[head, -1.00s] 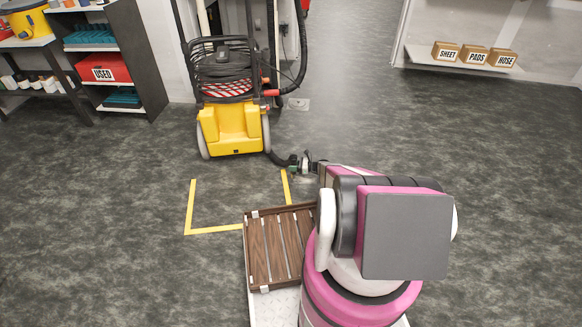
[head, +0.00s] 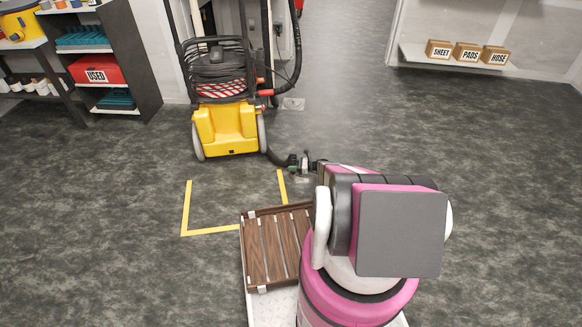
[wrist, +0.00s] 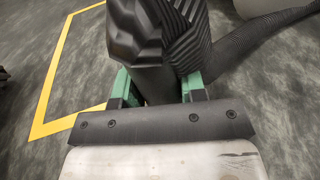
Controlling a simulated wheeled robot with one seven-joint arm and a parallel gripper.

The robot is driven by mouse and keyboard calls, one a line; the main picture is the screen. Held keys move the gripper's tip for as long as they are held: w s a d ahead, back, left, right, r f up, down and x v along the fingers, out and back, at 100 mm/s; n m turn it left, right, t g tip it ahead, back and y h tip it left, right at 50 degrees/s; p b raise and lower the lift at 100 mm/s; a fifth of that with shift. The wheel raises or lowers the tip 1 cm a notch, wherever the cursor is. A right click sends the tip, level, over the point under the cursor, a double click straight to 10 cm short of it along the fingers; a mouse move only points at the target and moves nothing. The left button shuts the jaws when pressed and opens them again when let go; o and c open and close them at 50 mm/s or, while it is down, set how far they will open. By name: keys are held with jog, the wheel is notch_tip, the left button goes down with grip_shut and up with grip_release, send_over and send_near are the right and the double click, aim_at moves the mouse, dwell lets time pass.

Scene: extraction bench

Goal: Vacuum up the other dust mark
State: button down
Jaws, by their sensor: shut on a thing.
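The yellow vacuum machine (head: 229,130) stands upright ahead, with a black hose running from its lower right to my gripper (head: 304,164). In the wrist view my gripper (wrist: 160,90) has its green fingers on either side of the ribbed black hose end (wrist: 170,45) and is shut on it. The hose (wrist: 250,40) trails off to the upper right. A small pale patch shows on the floor just below my gripper in the head view; I cannot tell whether it is dust or part of the tool. No other dust mark can be made out; my arm hides some floor.
Yellow floor tape (head: 185,208) marks a corner left of my gripper. A brown slatted tray (head: 270,250) sits at my front. Shelves with a red USED box (head: 95,70) stand at left; a wall shelf (head: 455,62) holds labelled boxes. Open grey floor lies at right.

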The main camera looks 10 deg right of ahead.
jog(key=shift+v, duration=2.25)
jog(key=shift+s+d+f, duration=0.1)
jog(key=shift+d, duration=0.05)
jog(key=shift+v, duration=2.7)
jog(key=shift+f, duration=0.2)
notch_tip(320, 180, up, 10)
